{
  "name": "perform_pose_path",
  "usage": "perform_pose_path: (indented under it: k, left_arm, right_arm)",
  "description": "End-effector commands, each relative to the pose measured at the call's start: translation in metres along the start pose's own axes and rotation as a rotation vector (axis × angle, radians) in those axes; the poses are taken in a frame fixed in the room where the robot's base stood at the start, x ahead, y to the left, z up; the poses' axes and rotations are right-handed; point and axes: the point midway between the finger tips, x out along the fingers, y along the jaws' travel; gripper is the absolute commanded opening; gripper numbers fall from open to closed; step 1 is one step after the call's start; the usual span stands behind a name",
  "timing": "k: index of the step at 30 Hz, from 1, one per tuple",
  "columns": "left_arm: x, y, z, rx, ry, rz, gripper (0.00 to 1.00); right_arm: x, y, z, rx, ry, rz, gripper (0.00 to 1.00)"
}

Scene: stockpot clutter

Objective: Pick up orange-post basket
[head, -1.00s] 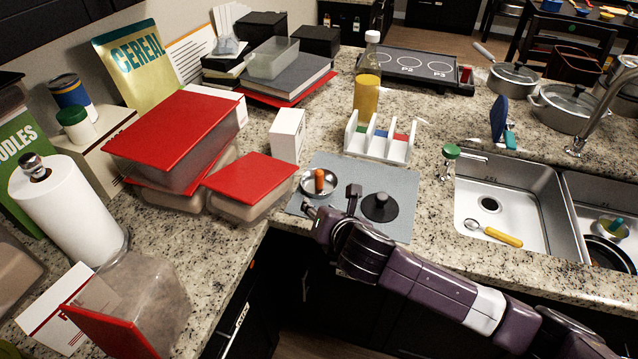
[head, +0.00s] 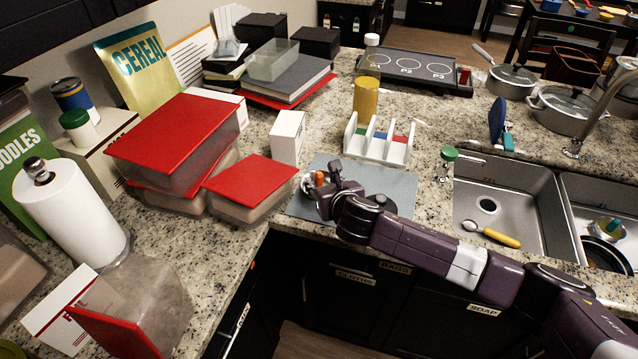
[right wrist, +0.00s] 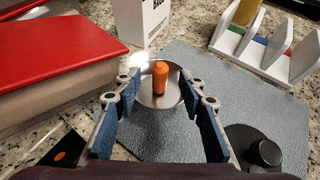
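The orange-post basket is a small round metal dish (right wrist: 160,98) with an upright orange post (right wrist: 162,77) in its middle. It sits on a grey mat (right wrist: 215,95). In the head view the orange post (head: 319,178) shows just beyond my right gripper (head: 318,192), which hides much of the dish. In the right wrist view my right gripper (right wrist: 161,88) is open, with its blue-padded fingers on either side of the post in the picture. I cannot tell whether they touch the dish. My left gripper is not in view.
A black knobbed lid (right wrist: 263,155) lies on the mat, right of the fingers. A red-lidded container (head: 250,185) stands left of the mat, a white box (head: 288,137) and a slotted white rack (head: 378,140) behind it. The sink (head: 510,195) is at the right.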

Motion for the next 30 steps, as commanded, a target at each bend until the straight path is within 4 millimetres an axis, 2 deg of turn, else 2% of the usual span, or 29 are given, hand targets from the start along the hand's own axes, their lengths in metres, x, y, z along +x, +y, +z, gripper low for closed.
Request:
perform_pose_path:
  k: [7,18,28,30]
  left_arm:
    - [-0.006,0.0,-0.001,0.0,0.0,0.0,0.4]
    - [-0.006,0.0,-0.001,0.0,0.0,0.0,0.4]
    - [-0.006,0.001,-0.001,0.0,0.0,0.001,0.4]
    - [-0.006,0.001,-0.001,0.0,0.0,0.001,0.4]
  right_arm:
    - [0.023,-0.001,0.002,0.001,0.001,-0.001,0.37]
    - [0.028,-0.001,0.001,0.001,0.0,0.0,0.36]
    - [0.028,-0.001,0.001,0.001,0.0,0.0,0.0]
    - [0.028,-0.001,0.001,0.001,0.0,0.0,0.0]
